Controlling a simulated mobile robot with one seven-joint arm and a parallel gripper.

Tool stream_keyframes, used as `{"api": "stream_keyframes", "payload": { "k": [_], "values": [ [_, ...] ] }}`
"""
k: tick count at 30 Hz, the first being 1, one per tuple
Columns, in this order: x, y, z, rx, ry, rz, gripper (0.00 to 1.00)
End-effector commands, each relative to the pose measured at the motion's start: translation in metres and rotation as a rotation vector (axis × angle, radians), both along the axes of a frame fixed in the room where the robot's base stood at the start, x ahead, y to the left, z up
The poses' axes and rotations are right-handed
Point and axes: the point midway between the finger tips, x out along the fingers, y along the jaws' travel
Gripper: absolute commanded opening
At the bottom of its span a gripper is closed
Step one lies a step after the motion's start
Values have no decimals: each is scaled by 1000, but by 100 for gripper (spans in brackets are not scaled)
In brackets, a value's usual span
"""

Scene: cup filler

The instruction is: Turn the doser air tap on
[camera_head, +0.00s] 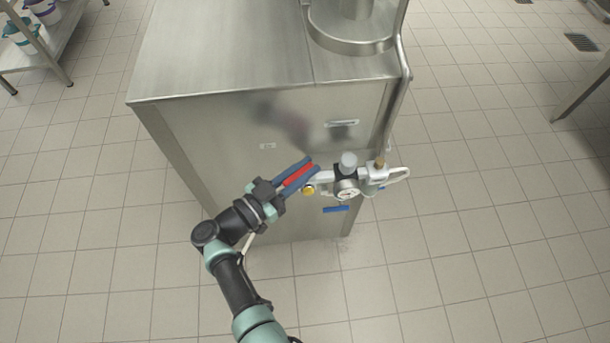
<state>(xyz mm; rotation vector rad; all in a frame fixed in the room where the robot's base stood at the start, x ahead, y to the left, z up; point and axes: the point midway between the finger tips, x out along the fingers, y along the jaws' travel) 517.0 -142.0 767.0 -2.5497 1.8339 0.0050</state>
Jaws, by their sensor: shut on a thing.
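The doser is a large stainless steel cabinet (230,130) in the middle of the view. On its near side is a grey air unit with a round pressure gauge (347,194), a pale knob (348,160) and a brass fitting (308,190). My gripper (313,167) reaches in from the lower left at the left end of this unit. Its two blue fingers are shut on the red tap handle (297,176), which shows as a red strip between them. The handle's far end and its join to the tap are hidden by the fingers.
A blue lever (336,209) sits just below the gauge. A pale hose loop (399,174) and a vertical pipe (397,95) are at the right of the unit. A shelf with tubs (24,36) stands at upper left. The tiled floor right of the cabinet is clear.

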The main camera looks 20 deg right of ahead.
Motion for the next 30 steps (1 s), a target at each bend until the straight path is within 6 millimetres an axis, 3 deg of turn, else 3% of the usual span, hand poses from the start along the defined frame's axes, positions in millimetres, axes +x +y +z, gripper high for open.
{"api": "stream_keyframes", "payload": {
  "k": [1, 15, 30],
  "values": [
    [3, 3, -8, 0, -3, -41, 0],
    [4, 1, -9, 1, -1, -423, 0],
    [4, -1, -2, -3, 0, -606, 0]
  ]
}}
